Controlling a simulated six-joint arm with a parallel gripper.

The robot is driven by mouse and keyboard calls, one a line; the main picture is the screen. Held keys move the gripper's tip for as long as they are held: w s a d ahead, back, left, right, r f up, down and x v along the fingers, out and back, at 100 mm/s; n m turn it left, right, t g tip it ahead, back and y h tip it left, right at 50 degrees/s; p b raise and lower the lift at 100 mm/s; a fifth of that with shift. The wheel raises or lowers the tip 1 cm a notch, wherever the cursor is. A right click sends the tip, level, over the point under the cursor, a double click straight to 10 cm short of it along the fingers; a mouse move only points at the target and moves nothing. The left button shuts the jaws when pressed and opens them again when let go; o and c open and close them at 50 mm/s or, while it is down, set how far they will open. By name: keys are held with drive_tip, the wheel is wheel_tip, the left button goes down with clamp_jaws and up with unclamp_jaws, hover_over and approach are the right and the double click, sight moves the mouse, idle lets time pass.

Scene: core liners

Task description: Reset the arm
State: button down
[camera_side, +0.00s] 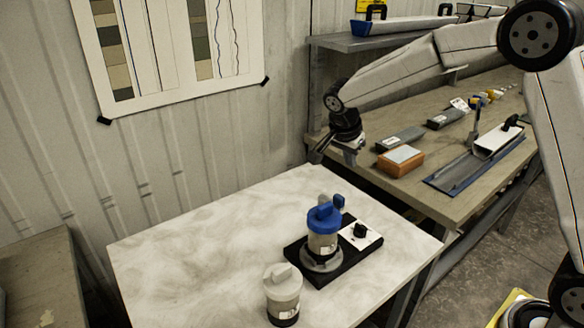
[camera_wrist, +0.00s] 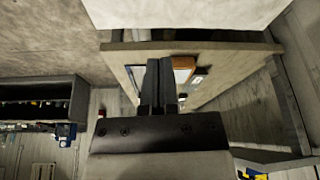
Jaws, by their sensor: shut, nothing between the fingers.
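My gripper (camera_side: 317,156) hangs at the end of my arm, above the gap between the white table and the workbench in the side view. In the wrist view its two dark fingers (camera_wrist: 159,70) lie together, shut, with nothing held. A clear container with a blue cap (camera_side: 323,226) stands upright on a black base (camera_side: 332,262) on the white table. A second container with a pale grey cap (camera_side: 283,289) stands upright at the table's front edge. My gripper is above and behind both, touching neither.
The white table (camera_side: 190,245) is clear on its left and rear; its edge shows in the wrist view (camera_wrist: 180,12). The workbench (camera_side: 440,190) holds an orange-sided block (camera_side: 400,160), grey blocks and a blue tray (camera_side: 475,165). A shelf (camera_side: 370,42) stands above the bench.

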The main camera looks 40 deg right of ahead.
drive_tip(key=shift+s, duration=0.1)
drive_tip(key=s+a+f+n+t+y, duration=0.1)
drive_tip(key=s+a+f+n+y, duration=0.1)
drive_tip(key=s+n, duration=0.6)
drive_tip(key=s+a+f+n+t+y, duration=0.1)
drive_tip(key=s+a+f+n, duration=0.2)
drive_tip(key=s+n, duration=0.5)
drive_tip(key=shift+s+a+f+y, duration=0.4)
drive_tip(key=shift+s+f, duration=0.25)
drive_tip(key=shift+s, duration=1.3)
